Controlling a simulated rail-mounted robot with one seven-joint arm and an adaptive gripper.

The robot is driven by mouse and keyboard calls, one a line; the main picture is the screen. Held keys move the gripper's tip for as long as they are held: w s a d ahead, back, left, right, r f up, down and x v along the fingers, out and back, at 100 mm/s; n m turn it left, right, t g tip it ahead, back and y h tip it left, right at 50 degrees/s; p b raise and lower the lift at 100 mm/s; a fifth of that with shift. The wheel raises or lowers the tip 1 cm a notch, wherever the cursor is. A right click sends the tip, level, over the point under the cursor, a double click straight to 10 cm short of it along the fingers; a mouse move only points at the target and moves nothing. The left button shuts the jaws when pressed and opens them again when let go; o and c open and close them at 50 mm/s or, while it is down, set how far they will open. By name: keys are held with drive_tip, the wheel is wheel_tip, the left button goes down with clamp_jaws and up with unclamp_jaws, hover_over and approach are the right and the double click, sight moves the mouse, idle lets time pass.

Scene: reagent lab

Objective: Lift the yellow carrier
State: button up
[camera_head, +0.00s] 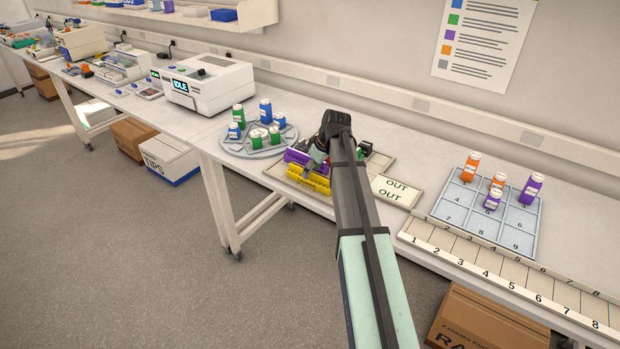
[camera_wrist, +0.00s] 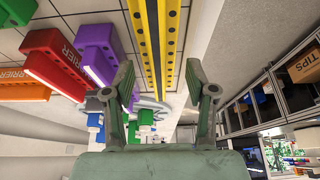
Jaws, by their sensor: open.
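The yellow carrier (camera_head: 308,180) lies at the front edge of a tan tray (camera_head: 273,171) on the bench, in front of the purple carrier (camera_head: 301,157). In the wrist view the yellow carrier (camera_wrist: 156,40) runs as a long bar down from the top edge, between the fingers of my gripper (camera_wrist: 163,98). The fingers are open, with a gap on each side of the bar. I cannot tell if either touches it. In the head view my arm hides part of the tray and the carriers behind.
In the wrist view the purple carrier (camera_wrist: 97,58) and a red carrier (camera_wrist: 56,62) are close on the left. A round rack (camera_head: 258,147) with green and blue bottles stands left of the tray. An OUT plate (camera_head: 397,191) and numbered bottle grid (camera_head: 489,222) lie right.

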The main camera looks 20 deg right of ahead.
sight(310, 177)
drive_tip(key=shift+p+x, duration=0.95)
drive_tip(key=shift+x, duration=1.4)
clamp_jaws()
